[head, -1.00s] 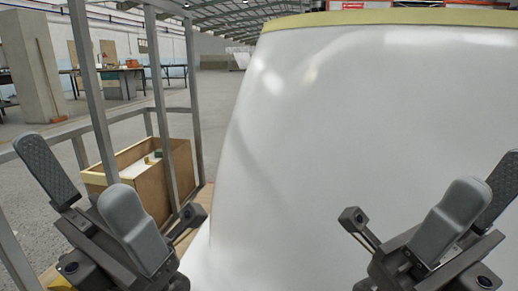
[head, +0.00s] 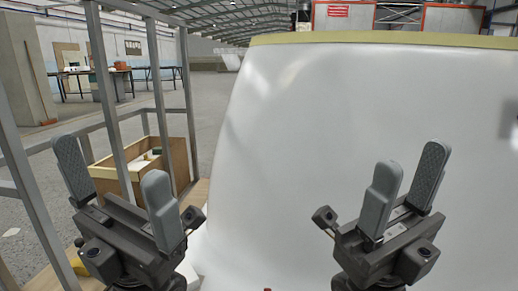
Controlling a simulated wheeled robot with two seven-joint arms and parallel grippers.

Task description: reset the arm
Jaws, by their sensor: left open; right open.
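My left gripper (head: 113,192) is at the lower left of the head view, with its two grey fingers pointing up and spread apart. It is open and empty. My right gripper (head: 405,184) is at the lower right, fingers up, with a narrower-looking gap between them. It is open and empty. A large white bathtub shell (head: 330,130) stands upright ahead, behind both grippers in the picture. Neither gripper is seen holding it. Whether any part of my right arm touches the shell cannot be told.
A grey metal frame (head: 108,95) stands at the left, with a wooden box (head: 178,155) behind its posts. A yellowish strip (head: 400,40) runs along the shell's top edge. Open floor and tables (head: 105,75) lie farther back at the left.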

